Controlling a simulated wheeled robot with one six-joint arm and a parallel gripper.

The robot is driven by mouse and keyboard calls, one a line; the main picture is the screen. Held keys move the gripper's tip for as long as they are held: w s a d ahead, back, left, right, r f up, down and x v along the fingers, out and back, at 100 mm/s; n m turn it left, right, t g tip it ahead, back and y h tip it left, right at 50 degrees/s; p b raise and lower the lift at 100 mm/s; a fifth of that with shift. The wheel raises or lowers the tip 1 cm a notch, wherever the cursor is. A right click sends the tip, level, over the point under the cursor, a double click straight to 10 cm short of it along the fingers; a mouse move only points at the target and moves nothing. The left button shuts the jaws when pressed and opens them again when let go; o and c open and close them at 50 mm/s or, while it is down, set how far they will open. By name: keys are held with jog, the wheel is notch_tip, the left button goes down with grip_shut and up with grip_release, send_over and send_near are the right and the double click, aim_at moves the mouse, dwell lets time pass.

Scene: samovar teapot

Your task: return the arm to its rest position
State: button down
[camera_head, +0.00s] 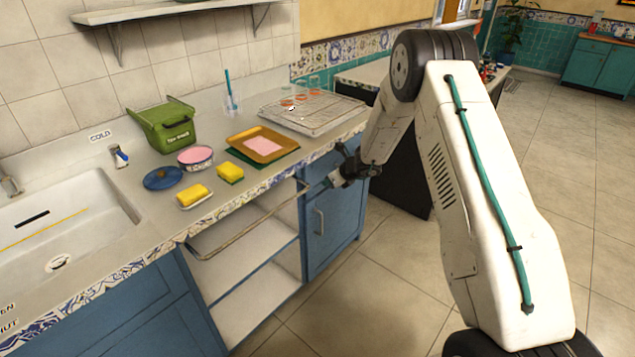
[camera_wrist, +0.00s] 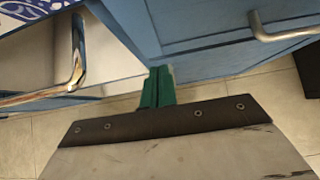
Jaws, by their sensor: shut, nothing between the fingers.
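My arm reaches in from the right in the head view, its white links bent over at the elbow. My gripper (camera_head: 331,182) is at the front of the counter, near the blue cabinet door (camera_head: 334,222). It is empty, with its fingers shut together. In the wrist view the green fingers of my gripper (camera_wrist: 157,76) meet side by side in front of the blue cabinet. I cannot tell whether they touch the cabinet.
A metal rail (camera_head: 245,229) runs along the open shelves left of the gripper. The counter holds a green bin (camera_head: 166,127), sponges, an orange tray (camera_head: 263,144) and a dish rack (camera_head: 330,115). The tiled floor (camera_head: 400,290) before the cabinets is clear.

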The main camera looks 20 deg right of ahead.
jog(key=v, duration=0.8)
jog(key=s+a+r+n+g+y, duration=0.1)
jog(key=s+a+r+n+g, duration=0.3)
jog(key=s+a+r+n, duration=0.45)
jog(key=s+a+r+n+g+y, duration=0.1)
jog(key=s+a+r+n+g, duration=0.4)
jog(key=s+n, duration=0.75)
jog(key=s+d+r+n+t+h, duration=0.1)
jog(key=s+r, duration=0.4)
jog(key=s, duration=0.5)
jog(key=s+d+r+n+h, duration=0.2)
jog(key=s+r+n, duration=0.3)
jog(key=s, duration=0.5)
jog(key=s+d+r+n+t+h, duration=0.1)
jog(key=s+d+r+n+h, duration=0.1)
jog(key=s+r, duration=0.3)
jog(key=s+h, duration=0.1)
jog(key=s, duration=0.3)
jog(key=shift+s+n+t+h, duration=0.3)
jog(key=shift+s+n, duration=0.1)
